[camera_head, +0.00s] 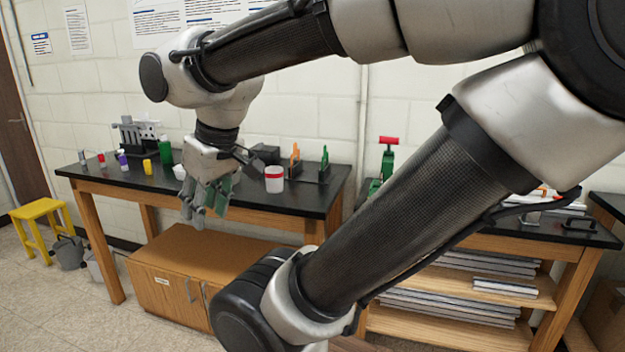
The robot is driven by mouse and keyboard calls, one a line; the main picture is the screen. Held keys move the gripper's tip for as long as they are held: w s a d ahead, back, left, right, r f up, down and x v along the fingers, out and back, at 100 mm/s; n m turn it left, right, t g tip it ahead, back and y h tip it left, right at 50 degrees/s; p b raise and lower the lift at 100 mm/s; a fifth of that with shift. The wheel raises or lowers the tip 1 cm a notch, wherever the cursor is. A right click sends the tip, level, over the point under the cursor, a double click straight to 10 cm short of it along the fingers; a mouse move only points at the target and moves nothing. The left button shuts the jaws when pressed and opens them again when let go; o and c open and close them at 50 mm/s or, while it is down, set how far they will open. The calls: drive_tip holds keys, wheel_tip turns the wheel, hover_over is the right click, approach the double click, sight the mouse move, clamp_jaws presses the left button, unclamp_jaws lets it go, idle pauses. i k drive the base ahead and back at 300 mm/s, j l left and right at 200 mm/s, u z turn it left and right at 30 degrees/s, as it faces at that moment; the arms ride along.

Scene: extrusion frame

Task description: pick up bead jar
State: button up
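A white jar with a red lid (274,179) stands upright on the black-topped bench, right of my gripper. It may be the bead jar, but no label or beads are clear at this size. My gripper (206,207) hangs pointing down in front of the bench's front edge, left of the white jar and apart from it. Its grey-green fingers look spread, with nothing visible between them. A small white item (180,172) behind my gripper is partly hidden by it.
The bench (250,197) also carries a green bottle (165,151), a yellow container (148,167), a purple-bodied bottle (122,160) and upright orange and green tools (324,164). A wooden cabinet (175,262) stands below. A yellow stool (38,225) is at left.

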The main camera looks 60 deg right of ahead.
sight(273, 174)
drive_tip(key=z, duration=1.4)
